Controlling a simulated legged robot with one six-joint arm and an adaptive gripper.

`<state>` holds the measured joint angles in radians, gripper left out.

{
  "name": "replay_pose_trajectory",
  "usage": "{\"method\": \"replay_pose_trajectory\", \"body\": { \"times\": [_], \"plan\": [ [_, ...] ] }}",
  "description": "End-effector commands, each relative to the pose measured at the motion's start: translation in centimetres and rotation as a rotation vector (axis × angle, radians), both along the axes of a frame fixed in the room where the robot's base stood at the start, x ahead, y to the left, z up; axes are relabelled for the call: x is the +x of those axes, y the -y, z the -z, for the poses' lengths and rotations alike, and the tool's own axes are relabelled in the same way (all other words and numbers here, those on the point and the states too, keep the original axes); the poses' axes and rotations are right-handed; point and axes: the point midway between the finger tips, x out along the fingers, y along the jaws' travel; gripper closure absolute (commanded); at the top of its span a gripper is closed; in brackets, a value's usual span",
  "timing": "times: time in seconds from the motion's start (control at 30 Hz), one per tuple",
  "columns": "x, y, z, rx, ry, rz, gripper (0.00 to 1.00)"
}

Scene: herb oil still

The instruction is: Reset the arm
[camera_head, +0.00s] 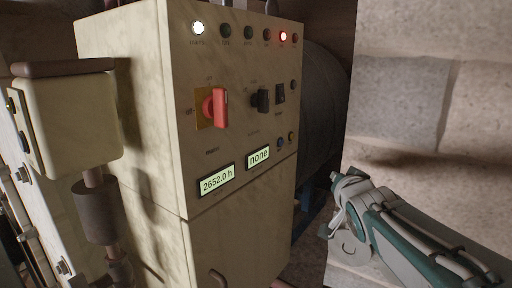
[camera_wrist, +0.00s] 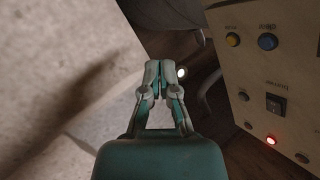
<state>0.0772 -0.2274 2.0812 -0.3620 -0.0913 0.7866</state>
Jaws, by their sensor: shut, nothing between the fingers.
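My arm reaches in from the lower right of the head view. In the wrist view my gripper (camera_wrist: 158,68) is shut and empty, with its fingertips together. It is in free air to the left of the cream control cabinet (camera_wrist: 232,65) and touches nothing that I can see. In the head view the cabinet (camera_head: 150,90) stands left of my arm, with a gap between them. The fingertips are hard to make out in the head view.
The cabinet has a red rotary switch (camera_head: 215,107), a black selector (camera_head: 263,101), a lit white lamp (camera_head: 198,27) and a lit red lamp (camera_head: 283,37). Its displays read "2652.0 h" (camera_head: 216,180) and "none" (camera_head: 258,156). A stone block wall (camera_head: 420,100) stands behind my arm. A dark drum (camera_head: 322,100) is behind the cabinet.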

Motion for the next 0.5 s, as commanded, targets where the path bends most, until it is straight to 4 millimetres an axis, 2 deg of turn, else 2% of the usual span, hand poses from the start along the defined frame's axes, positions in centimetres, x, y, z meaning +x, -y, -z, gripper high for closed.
{"method": "replay_pose_trajectory", "body": {
  "times": [0.03,0.27,0.5],
  "plan": [
    [-1.5,0.0,0.7,-0.024,-0.045,0.01,1.0],
    [-8.2,-0.1,5.2,-0.141,-0.297,0.011,1.0],
    [-16.2,-1.0,10.3,-0.243,-0.565,-0.075,1.0]
  ]
}}
